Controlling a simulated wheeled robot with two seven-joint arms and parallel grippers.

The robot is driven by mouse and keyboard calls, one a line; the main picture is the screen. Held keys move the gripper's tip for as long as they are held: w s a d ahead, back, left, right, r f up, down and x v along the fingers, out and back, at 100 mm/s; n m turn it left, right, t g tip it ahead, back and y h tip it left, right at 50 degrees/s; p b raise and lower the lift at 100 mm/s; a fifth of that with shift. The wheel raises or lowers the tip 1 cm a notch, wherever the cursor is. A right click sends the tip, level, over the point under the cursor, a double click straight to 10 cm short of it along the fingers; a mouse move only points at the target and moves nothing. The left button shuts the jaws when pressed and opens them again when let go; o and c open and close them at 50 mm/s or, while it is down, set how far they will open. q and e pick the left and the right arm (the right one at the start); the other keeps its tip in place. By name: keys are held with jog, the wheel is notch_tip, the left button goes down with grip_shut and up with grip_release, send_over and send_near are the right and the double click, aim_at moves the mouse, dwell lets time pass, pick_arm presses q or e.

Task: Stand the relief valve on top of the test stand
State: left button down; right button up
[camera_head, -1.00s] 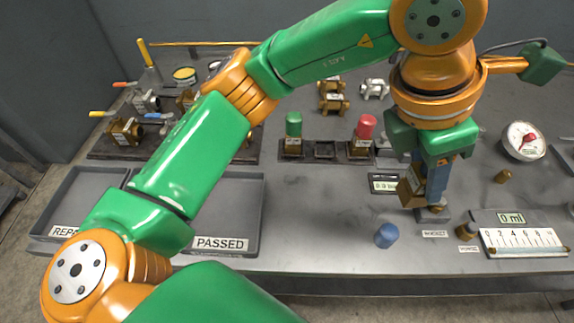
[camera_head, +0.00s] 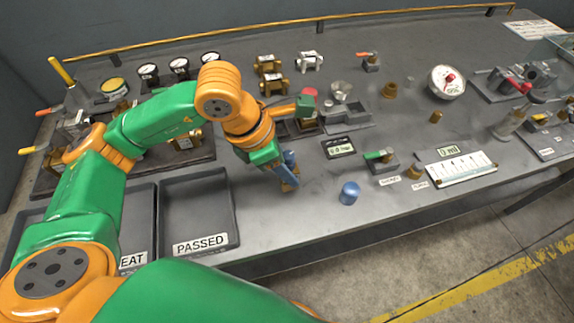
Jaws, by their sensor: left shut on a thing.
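A small block with a green lever (camera_head: 380,157), possibly the test stand, stands to the right of the gripper, behind a small label. I cannot be sure which fixture is the test stand. My right gripper is not in view.
A display (camera_head: 339,147) and a dark rack (camera_head: 345,119) stand behind. The PASSED tray (camera_head: 197,247) is at left.

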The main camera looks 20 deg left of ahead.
pick_arm(q)
jog(key=shift+f, duration=0.5)
jog(key=shift+f, duration=0.15)
jog(key=shift+c, duration=2.2)
grip_release()
jog(key=shift+r, duration=0.4)
jog(key=v, duration=1.1)
jog(key=shift+s+a+r, duration=0.2)
jog(key=shift+a+r, duration=0.05)
